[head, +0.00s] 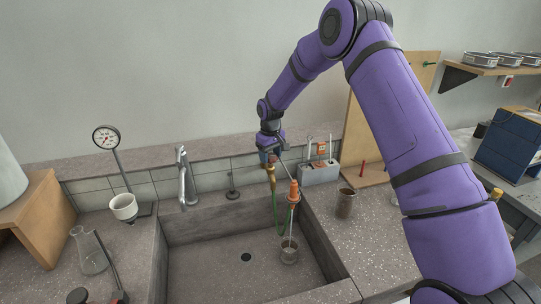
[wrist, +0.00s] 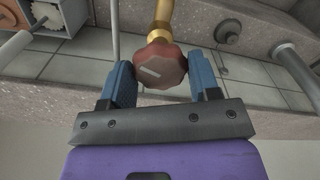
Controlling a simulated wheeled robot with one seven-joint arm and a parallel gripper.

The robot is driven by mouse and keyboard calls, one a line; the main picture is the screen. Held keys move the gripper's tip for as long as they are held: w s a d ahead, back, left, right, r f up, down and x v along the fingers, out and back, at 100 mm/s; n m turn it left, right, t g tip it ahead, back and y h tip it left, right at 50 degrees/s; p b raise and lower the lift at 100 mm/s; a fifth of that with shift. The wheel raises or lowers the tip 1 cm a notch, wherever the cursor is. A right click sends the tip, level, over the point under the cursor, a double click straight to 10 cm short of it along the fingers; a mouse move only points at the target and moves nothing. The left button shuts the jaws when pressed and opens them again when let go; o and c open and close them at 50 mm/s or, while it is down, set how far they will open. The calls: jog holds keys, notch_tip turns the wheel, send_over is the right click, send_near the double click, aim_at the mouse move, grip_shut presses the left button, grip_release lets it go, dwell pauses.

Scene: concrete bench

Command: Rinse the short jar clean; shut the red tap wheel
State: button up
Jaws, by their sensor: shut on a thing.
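A small glass jar (head: 289,252), likely the short jar, stands in the sink near its right wall. An orange nozzle (head: 293,190) is above it, and a thin pale line runs down from the nozzle to the jar; it looks like water. The red tap wheel (wrist: 160,65) sits on a brass stem in the wrist view. My gripper (wrist: 161,78) is shut on the wheel, with one blue finger on each side. In the head view my gripper (head: 271,146) is at the brass tap, and the wheel is mostly hidden there.
The stone sink (head: 205,268) has a drain and a grey faucet (head: 183,178) behind it. A green hose (head: 276,212) hangs below the tap. A brown jar (head: 345,203) stands on the right bench. A glass flask (head: 90,252) and dial stand (head: 107,140) are left.

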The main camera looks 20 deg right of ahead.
aim_at(271, 156)
jog(key=shift+n, duration=1.1)
jog(key=o, duration=0.9)
jog(key=shift+r, duration=0.1)
notch_tip(271, 156, up, 11)
jog(key=shift+f, duration=0.2)
